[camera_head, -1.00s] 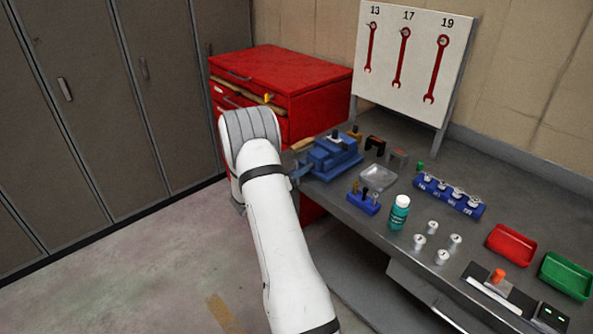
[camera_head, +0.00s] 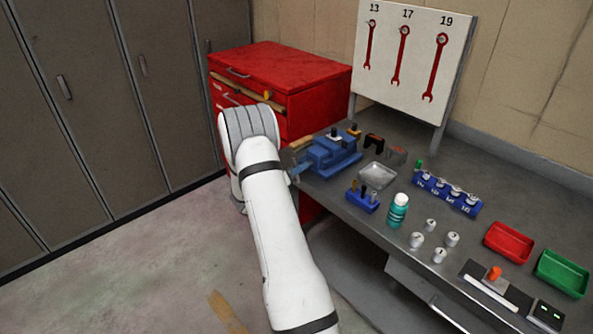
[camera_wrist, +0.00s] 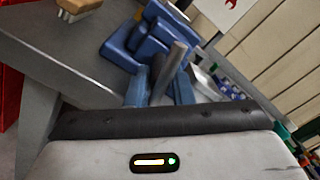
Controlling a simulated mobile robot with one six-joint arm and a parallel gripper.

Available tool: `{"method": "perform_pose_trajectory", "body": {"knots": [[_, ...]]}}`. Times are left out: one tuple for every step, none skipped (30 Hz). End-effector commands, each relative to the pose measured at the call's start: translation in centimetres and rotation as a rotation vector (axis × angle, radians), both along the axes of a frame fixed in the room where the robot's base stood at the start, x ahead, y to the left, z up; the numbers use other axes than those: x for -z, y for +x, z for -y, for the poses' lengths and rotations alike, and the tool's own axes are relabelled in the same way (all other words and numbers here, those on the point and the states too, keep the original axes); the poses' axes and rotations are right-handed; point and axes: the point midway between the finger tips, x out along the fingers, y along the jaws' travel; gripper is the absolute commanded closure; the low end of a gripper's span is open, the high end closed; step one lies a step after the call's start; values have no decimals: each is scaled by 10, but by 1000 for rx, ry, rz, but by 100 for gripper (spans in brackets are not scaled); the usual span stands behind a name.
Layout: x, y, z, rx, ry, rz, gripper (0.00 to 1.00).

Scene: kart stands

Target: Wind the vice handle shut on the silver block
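The blue vice (camera_head: 334,158) stands at the near left corner of the grey workbench. It also shows at the top of the wrist view (camera_wrist: 125,50). A small pale piece (camera_head: 337,140) shows at the top of the vice; I cannot tell whether it is the silver block. In the wrist view a grey bar, seemingly the vice handle (camera_wrist: 177,55), runs at a slant down between the two blue fingers of my gripper (camera_wrist: 160,85). I cannot tell whether both fingers touch it. In the head view my white arm reaches to the vice's left end and hides most of the gripper.
A red tool cabinet (camera_head: 280,75) stands behind the vice. A clear tray (camera_head: 377,176), a blue holder (camera_head: 362,200), a teal bottle (camera_head: 397,212) and several white cylinders (camera_head: 416,240) lie to the right on the bench. The floor at left is clear.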

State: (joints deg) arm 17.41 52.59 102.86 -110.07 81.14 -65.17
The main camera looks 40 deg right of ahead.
Motion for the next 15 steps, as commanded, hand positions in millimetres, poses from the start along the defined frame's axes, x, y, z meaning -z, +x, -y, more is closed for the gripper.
{"method": "perform_pose_trajectory", "body": {"knots": [[1,-2,1,3,1,-4,76],[1,-1,1,3,1,-4,74],[1,-1,1,3,1,-4,71],[1,-1,1,3,1,-3,68],[1,-1,0,3,1,-3,66],[1,-1,0,1,1,-3,62],[1,-1,0,1,1,-2,60],[1,-1,0,1,1,-2,59],[1,-1,0,1,1,-2,59],[1,-1,0,1,1,-2,59],[1,0,0,1,1,-1,59],[1,0,0,0,1,-1,59],[1,0,0,0,1,-1,59],[1,0,-1,0,1,-1,59],[1,0,-2,-1,1,-1,59]]}}
